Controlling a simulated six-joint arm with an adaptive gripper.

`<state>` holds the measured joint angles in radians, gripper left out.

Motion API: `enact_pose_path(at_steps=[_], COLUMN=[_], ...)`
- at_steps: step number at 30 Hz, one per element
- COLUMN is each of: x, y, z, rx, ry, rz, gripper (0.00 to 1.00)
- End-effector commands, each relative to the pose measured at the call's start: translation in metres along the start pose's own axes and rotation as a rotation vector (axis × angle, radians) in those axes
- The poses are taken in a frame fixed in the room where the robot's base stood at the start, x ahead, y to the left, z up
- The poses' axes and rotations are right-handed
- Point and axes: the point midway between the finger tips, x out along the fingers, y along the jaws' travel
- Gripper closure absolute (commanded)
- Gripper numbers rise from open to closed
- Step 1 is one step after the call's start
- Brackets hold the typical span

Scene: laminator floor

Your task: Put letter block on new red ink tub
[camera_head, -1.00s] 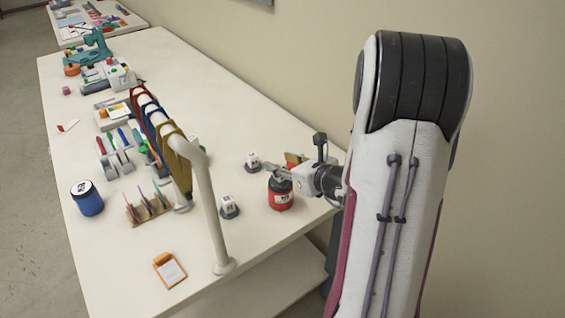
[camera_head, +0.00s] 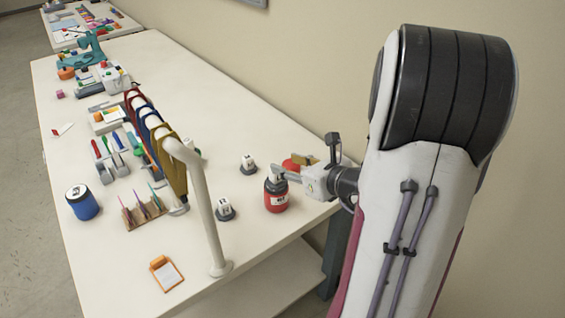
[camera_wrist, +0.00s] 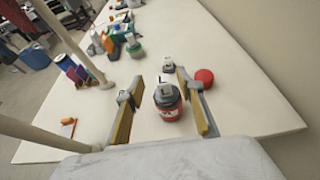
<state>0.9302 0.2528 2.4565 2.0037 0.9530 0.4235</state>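The red ink tub (camera_head: 276,197) stands upright near the table's right edge, with a dark top and a white label. It also shows in the wrist view (camera_wrist: 168,110). A white letter block (camera_wrist: 165,89) sits on the tub's dark top, with a dark mark like an L on its upper face. My gripper (camera_wrist: 159,85) is open. Its two fingers stand on either side of the block and tub, with visible gaps. In the head view, my gripper's near finger partly covers the block.
A flat red round thing (camera_wrist: 204,77) lies right of the tub. White blocks on grey bases (camera_head: 249,163) (camera_head: 224,208) stand nearby. A white pipe rack (camera_head: 207,210) rises to the left. A blue tub (camera_head: 82,202) and an orange clipboard (camera_head: 166,273) are farther left.

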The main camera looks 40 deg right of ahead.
Motion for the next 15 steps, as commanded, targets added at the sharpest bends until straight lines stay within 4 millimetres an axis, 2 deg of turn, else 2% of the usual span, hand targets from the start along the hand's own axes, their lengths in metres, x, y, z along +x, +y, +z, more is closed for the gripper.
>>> enact_pose_path(at_steps=[6, 15], x=[-0.017, -0.022], y=[0.000, 0.000], z=[0.000, 0.001], rx=[0.001, 0.000], ry=[0.003, 0.004], rz=[-0.003, -0.002], gripper=[0.63, 0.63])
